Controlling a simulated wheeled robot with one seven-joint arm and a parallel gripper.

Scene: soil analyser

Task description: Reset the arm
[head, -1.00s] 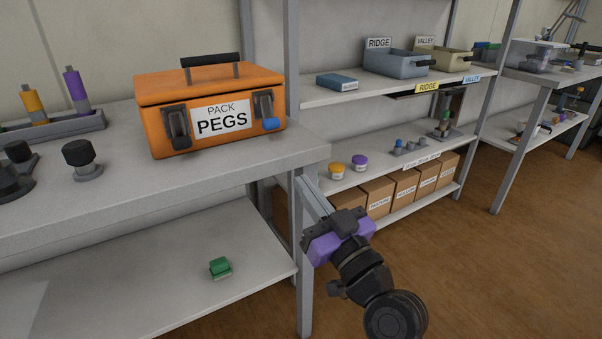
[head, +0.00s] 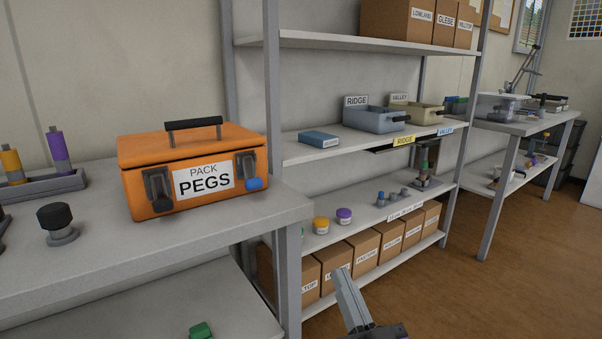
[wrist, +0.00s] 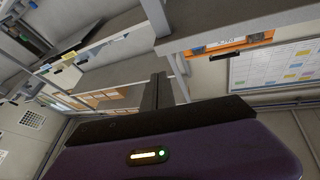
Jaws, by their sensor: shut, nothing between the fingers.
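My gripper (head: 348,294) shows at the bottom of the head view, in front of the lower shelf. Its two grey fingers lie together, shut, with nothing between them, and point up.
An orange PEGS case (head: 195,165) stands on the grey bench (head: 120,270) at left. The shelving right of it holds RIDGE (head: 375,118) and VALLEY (head: 415,110) bins, with labelled cardboard boxes (head: 365,250) low down. Brown floor (head: 480,290) is open at lower right.

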